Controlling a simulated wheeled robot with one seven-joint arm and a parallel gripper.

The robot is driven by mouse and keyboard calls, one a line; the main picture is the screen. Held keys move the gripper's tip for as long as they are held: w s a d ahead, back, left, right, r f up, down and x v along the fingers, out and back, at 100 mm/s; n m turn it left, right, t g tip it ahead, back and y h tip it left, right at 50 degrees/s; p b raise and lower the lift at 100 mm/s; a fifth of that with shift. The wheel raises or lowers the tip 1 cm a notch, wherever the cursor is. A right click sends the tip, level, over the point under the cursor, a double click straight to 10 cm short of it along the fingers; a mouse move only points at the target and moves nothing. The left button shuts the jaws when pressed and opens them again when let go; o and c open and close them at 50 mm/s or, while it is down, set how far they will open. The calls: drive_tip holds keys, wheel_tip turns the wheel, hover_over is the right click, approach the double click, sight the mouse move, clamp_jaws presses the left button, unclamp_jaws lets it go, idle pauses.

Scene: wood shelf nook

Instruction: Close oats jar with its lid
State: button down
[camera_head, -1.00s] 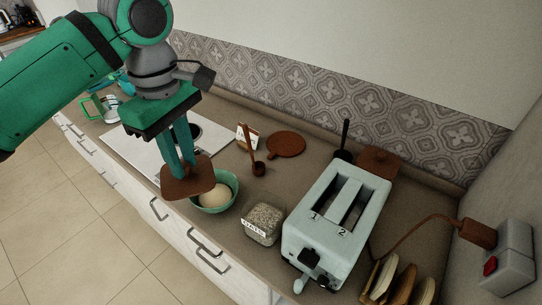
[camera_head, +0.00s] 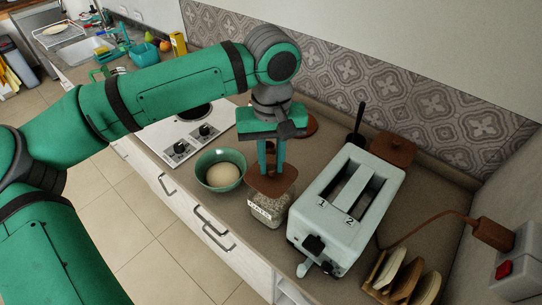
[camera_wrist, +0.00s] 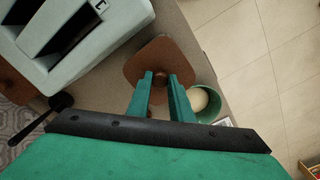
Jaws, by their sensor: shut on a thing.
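The oats jar (camera_head: 266,209) is clear glass with a white "OATS" label and stands on the counter between the green bowl and the toaster. My gripper (camera_head: 270,172) is shut on the knob of the square brown lid (camera_head: 286,187). The lid is level and over the jar's mouth in the head view; I cannot tell whether it touches the rim. In the wrist view, my gripper (camera_wrist: 161,80) has the knob between its fingertips, and the lid (camera_wrist: 155,52) hides the jar beneath it.
A pale toaster (camera_head: 346,210) stands close to the right of the jar. A green bowl (camera_head: 219,158) with a pale round lump is close on the left. A toast rack (camera_head: 398,277) is at the front right. The white stove (camera_head: 183,133) lies further left.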

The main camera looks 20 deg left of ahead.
sight(271, 176)
drive_tip(key=shift+f, duration=2.5)
drive_tip(key=shift+f, duration=0.15)
idle(0.4)
drive_tip(key=c, duration=1)
unclamp_jaws()
drive_tip(key=shift+r, duration=3.5)
